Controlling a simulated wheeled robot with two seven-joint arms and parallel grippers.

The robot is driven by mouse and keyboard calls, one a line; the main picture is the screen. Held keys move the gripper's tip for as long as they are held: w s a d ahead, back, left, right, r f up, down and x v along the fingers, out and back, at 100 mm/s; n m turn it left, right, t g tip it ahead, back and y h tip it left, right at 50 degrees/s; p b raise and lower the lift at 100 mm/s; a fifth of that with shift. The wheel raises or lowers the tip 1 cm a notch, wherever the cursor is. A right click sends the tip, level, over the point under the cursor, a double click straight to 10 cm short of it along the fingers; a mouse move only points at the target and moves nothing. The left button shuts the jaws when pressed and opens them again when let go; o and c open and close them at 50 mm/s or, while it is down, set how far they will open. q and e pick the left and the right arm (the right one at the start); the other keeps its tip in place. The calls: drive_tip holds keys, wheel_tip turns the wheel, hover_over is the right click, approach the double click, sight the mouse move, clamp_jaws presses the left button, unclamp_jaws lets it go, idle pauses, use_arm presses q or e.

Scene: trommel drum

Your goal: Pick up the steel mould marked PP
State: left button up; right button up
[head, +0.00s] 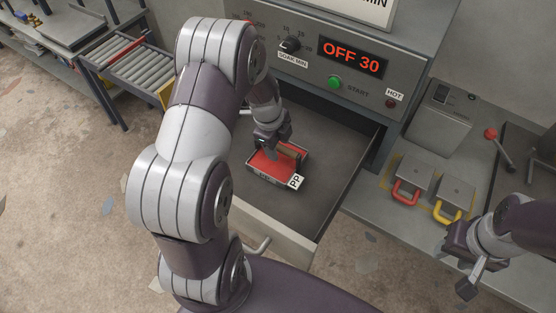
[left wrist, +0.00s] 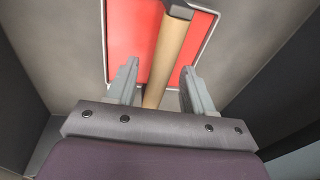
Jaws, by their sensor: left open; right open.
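The steel mould marked PP (head: 263,182) lies in the open drawer, with a red top, a tan bar handle and a white PP tag (head: 296,182) at its right corner. My left gripper (head: 277,151) is over the mould and hides part of it. In the left wrist view, the open left gripper (left wrist: 160,80) has one finger on each side of the tan handle (left wrist: 168,60), with gaps visible. The red top (left wrist: 127,35) shows behind. My right gripper (head: 462,268) is open and empty at the lower right.
The drawer (head: 290,220) has grey walls around the mould. Above it is a control panel reading OFF 30 (head: 353,56). Two steel blocks with a red handle (head: 405,192) and a yellow handle (head: 447,212) stand on the right bench. A roller conveyor (head: 130,65) is at left.

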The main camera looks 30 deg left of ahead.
use_arm(q)
drive_tip(key=shift+f, duration=0.6)
drive_tip(key=shift+r, duration=0.15)
clamp_jaws()
